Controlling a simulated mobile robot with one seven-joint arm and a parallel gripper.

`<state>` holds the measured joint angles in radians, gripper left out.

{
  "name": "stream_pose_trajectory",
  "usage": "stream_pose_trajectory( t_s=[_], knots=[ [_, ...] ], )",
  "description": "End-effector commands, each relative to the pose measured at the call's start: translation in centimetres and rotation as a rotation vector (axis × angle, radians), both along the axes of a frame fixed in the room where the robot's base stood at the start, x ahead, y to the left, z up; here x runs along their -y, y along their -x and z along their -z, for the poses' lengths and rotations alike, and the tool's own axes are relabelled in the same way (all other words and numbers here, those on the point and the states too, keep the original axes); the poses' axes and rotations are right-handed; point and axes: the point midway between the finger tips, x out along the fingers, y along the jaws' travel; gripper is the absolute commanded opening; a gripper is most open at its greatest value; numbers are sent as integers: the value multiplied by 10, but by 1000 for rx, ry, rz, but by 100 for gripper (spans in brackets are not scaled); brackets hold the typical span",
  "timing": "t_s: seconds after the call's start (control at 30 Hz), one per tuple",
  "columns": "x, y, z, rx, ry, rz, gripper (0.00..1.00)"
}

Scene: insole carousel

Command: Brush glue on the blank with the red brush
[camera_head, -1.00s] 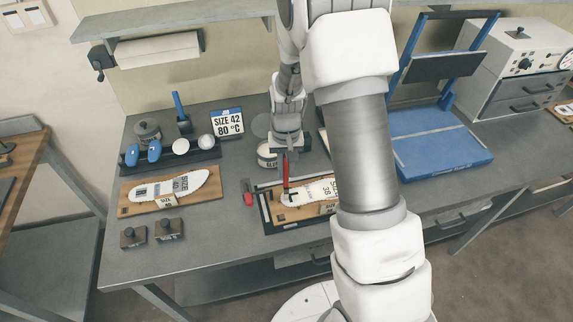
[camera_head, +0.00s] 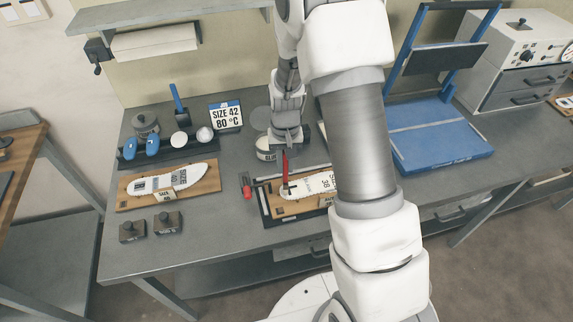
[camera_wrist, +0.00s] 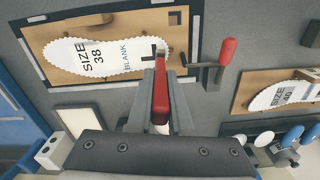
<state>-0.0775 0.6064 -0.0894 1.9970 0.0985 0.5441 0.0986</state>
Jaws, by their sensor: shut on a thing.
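My gripper (camera_wrist: 160,100) is shut on the red brush (camera_wrist: 161,85), which also shows in the head view (camera_head: 285,165). The brush points down over the heel end of the white insole blank (camera_wrist: 95,58), marked SIZE 38 and BLANK; the blank shows in the head view (camera_head: 318,184) too. I cannot tell whether the bristles touch it. The blank lies on a wooden board in a dark frame (camera_head: 268,207). The glue pot (camera_head: 264,152) stands behind the frame, partly hidden by my gripper.
A red-handled clamp (camera_wrist: 226,52) sits beside the frame. A board with a size 40 insole (camera_head: 182,178) lies to the left, with two small dark blocks in front. A rack with blue and white knobs (camera_head: 158,150) stands behind. A blue press (camera_head: 440,140) is at right.

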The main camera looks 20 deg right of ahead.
Motion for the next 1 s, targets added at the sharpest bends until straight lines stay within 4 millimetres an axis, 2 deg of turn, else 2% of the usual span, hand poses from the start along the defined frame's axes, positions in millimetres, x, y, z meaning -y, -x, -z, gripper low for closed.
stream_pose_trajectory(
  t_s=[0.07,0.13,0.7,1.0],
  knots=[
    [0,-1,-8,1,0,0,0],
    [1,-2,-24,4,0,-1,0],
    [5,-7,-73,2,-1,-1,0],
    [6,-7,-80,1,-1,-2,0]
  ],
)
